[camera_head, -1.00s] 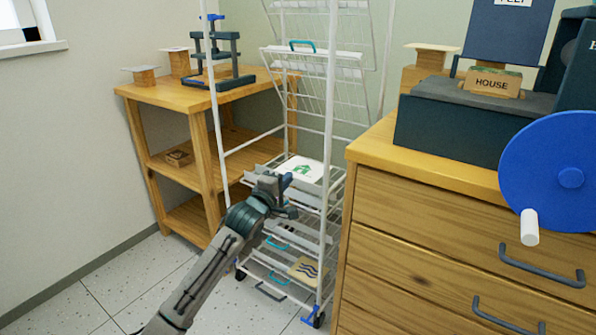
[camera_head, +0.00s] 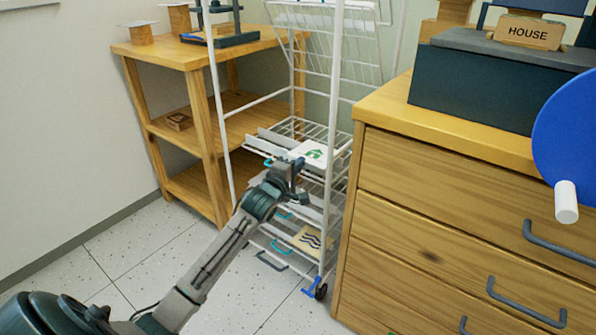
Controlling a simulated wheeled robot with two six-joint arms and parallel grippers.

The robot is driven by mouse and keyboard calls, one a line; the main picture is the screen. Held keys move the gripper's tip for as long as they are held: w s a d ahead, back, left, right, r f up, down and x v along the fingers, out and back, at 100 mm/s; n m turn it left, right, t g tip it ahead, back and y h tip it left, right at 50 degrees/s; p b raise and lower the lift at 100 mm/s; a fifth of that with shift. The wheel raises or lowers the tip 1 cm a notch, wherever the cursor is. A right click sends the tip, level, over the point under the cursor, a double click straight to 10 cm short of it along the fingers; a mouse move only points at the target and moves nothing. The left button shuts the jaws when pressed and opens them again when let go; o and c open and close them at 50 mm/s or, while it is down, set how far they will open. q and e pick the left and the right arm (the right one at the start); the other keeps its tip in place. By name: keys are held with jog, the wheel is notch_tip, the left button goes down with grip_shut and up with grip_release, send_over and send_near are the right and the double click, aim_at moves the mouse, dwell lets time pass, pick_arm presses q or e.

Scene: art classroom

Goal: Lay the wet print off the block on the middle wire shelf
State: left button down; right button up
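The white print with a green house picture (camera_head: 310,152) is at a wire shelf (camera_head: 340,146) about halfway up the white drying rack (camera_head: 336,95). My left gripper (camera_head: 290,170) is at the near edge of the print, in front of the shelf. It covers part of the shelf and the print's near corner. The view does not show clearly whether its fingers are shut on the paper. The wooden block marked HOUSE (camera_head: 528,32) sits on the dark press (camera_head: 470,85) at the right, with no paper visible on it. My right gripper is out of view.
Upper wire shelves are swung up. A tan print with dark waves (camera_head: 312,240) lies on a low shelf. A wooden drawer cabinet (camera_head: 440,190) stands close on the right, a wooden shelf table (camera_head: 205,58) on the left. Speckled floor is clear at front left.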

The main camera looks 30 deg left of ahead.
pick_arm(q)
jog(key=shift+f, duration=0.1)
jog(key=shift+f, duration=0.1)
jog(key=c, duration=1.7)
grip_release()
